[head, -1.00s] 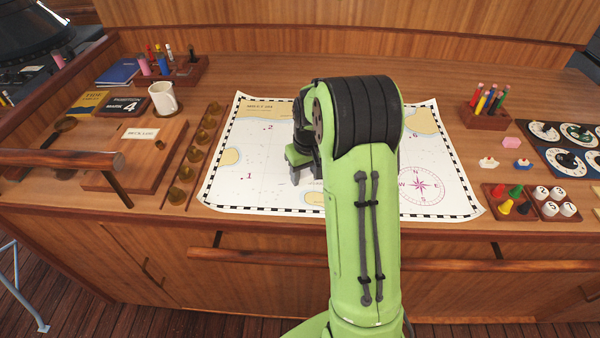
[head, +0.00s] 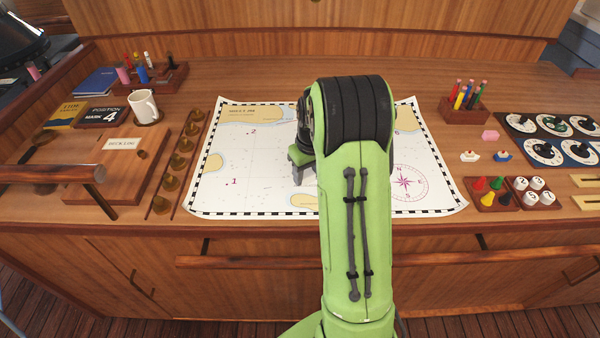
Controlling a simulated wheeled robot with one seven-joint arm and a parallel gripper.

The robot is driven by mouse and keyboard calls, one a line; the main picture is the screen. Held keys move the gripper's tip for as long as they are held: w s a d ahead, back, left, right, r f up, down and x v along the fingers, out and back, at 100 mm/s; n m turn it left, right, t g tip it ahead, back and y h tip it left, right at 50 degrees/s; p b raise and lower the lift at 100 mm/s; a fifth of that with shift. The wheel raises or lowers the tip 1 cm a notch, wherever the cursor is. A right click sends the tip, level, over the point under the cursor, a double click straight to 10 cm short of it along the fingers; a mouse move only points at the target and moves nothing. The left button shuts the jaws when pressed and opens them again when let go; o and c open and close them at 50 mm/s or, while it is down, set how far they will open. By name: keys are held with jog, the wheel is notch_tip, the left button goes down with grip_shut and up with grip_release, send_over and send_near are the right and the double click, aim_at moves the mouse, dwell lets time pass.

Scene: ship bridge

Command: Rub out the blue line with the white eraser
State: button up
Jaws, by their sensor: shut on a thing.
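The white chart (head: 250,190) lies flat on the wooden desk, with a black-and-white border and a pink compass rose (head: 404,182). My green arm crosses its middle and hides part of it. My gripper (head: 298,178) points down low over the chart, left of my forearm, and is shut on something. The held piece is too small and covered to make out; I see no white eraser elsewhere. I cannot see the blue line; it may be behind my arm.
Left of the chart are a row of brass weights (head: 180,160), a deck log board (head: 115,165) and a white mug (head: 144,106). Right of it are a pen holder (head: 465,108), a pink block (head: 490,135), a peg tray (head: 492,195) and a dial panel (head: 550,140).

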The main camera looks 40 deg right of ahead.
jog(key=shift+d, duration=0.1)
jog(key=shift+s+d, duration=0.25)
jog(key=shift+d, duration=0.3)
jog(key=shift+s+d, duration=0.2)
jog(key=shift+d, duration=0.3)
jog(key=shift+d, duration=0.1)
jog(key=shift+s+d, duration=0.2)
jog(key=shift+d, duration=0.3)
jog(key=shift+s+d, duration=0.2)
jog(key=shift+d, duration=0.25)
jog(key=shift+s+d+p, duration=0.25)
jog(key=shift+d, duration=0.35)
jog(key=shift+s+d+p, duration=0.2)
jog(key=shift+d, duration=0.35)
jog(key=shift+a, duration=0.1)
jog(key=shift+w+a, duration=0.25)
jog(key=shift+a, duration=0.3)
jog(key=shift+w+a, duration=0.2)
jog(key=shift+a, duration=0.35)
